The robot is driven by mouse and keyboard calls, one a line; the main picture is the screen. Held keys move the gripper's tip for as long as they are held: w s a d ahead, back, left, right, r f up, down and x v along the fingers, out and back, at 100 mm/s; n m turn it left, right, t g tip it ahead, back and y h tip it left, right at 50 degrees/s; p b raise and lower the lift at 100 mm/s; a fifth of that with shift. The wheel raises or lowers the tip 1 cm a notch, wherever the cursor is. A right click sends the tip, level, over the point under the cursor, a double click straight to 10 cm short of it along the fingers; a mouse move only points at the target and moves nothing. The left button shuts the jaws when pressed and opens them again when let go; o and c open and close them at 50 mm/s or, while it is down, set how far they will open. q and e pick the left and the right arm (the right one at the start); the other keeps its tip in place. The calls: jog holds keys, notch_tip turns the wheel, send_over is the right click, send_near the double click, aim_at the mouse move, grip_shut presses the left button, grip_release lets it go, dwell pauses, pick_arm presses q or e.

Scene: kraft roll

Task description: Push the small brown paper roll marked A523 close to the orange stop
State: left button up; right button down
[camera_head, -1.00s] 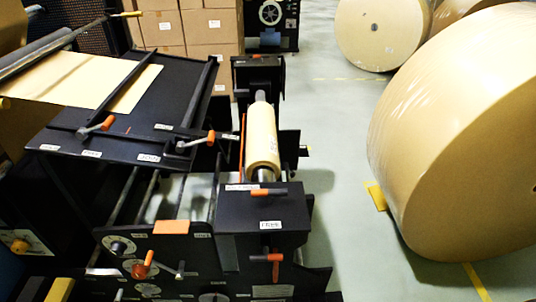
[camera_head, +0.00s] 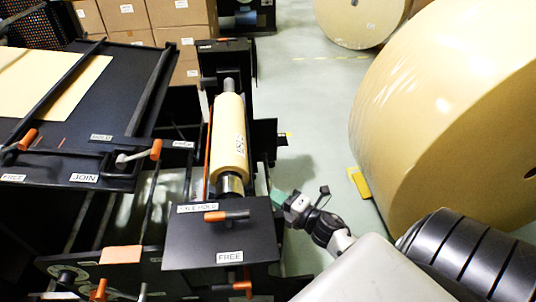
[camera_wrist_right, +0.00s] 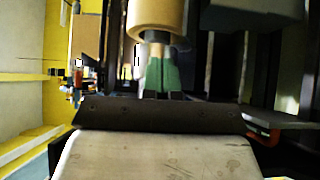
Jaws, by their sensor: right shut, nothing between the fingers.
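The small brown paper roll (camera_head: 229,138) lies on a metal shaft (camera_head: 230,184) in the black machine, with a printed label on its side. In the right wrist view the roll's near end (camera_wrist_right: 156,14) shows at the top. My right gripper (camera_head: 278,197), with green fingertips, is to the right of the shaft's near end, apart from the roll in the head view. In the wrist view its fingers (camera_wrist_right: 160,76) are shut and empty, below the roll's end. A thin orange strip (camera_head: 208,150) runs along the roll's left side; I cannot tell whether it is the stop. My left gripper is out of view.
A black block (camera_head: 195,250) marked FREE, with an orange-ended handle (camera_head: 216,216), stands in front of the roll. A dark table (camera_head: 120,110) with a paper sheet is at left. A huge paper roll (camera_head: 440,110) stands at right. Open floor lies between.

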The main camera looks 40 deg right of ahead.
aim_at(245, 178)
jog(key=x, duration=0.7)
jog(key=shift+w+p, duration=0.15)
jog(key=shift+p, duration=0.15)
jog(key=shift+w+a, duration=0.1)
jog(key=shift+w, duration=0.4)
jog(key=w+d+b, duration=0.2)
jog(key=w+d, duration=0.1)
jog(key=w, duration=0.2)
jog(key=shift+d, duration=0.2)
jog(key=shift+f, duration=0.1)
